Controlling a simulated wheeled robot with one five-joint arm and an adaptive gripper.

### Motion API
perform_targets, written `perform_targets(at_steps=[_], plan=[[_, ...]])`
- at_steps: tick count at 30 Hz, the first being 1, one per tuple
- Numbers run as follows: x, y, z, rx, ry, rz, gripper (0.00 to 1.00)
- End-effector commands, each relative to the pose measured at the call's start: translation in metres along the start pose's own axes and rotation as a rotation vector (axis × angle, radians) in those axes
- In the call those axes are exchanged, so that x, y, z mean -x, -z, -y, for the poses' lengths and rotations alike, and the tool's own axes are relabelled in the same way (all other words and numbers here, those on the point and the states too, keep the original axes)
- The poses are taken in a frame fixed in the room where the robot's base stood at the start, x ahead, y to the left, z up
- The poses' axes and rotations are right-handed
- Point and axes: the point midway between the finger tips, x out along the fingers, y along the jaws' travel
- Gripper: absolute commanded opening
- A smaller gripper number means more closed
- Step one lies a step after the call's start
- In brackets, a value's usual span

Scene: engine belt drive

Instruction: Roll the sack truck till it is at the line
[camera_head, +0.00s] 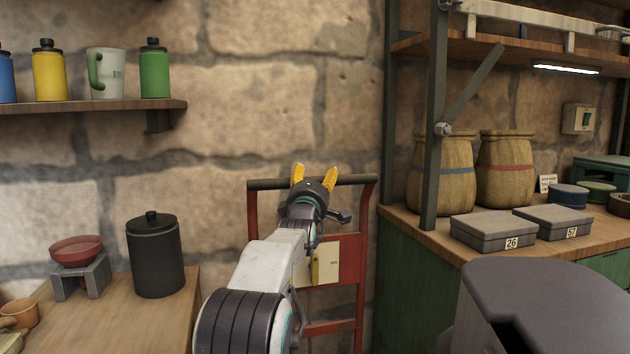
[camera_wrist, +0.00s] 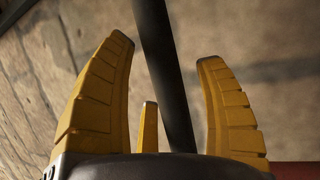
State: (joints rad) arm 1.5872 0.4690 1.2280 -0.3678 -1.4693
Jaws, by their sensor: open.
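The sack truck (camera_head: 367,232) has a red frame and a dark crossbar handle. It stands upright by the stone wall, between the wooden counter and the shelf bench. My gripper (camera_head: 314,177) has yellow fingers and is at the truck's top bar. In the wrist view the dark handle bar (camera_wrist: 164,75) runs between the spread fingers of my gripper (camera_wrist: 170,50). The fingers are open, with gaps showing on both sides of the bar. My arm hides the middle and left of the truck. Its wheels and the line are not in view.
A wooden counter (camera_head: 185,290) with a black canister (camera_head: 155,255) and a red bowl (camera_head: 76,249) is at left. A wall shelf (camera_head: 95,106) carries bottles and a mug.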

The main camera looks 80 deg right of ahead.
Motion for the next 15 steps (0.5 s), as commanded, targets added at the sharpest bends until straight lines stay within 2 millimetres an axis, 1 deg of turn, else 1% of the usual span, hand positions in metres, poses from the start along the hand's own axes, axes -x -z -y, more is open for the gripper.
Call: perform_targets(at_steps=[4,15], plan=[[0.0001,0.0,0.0,0.0,0.0,0.0,0.66],[0.0002,0.0,-0.0001,0.0,0.0,0.0,0.33]])
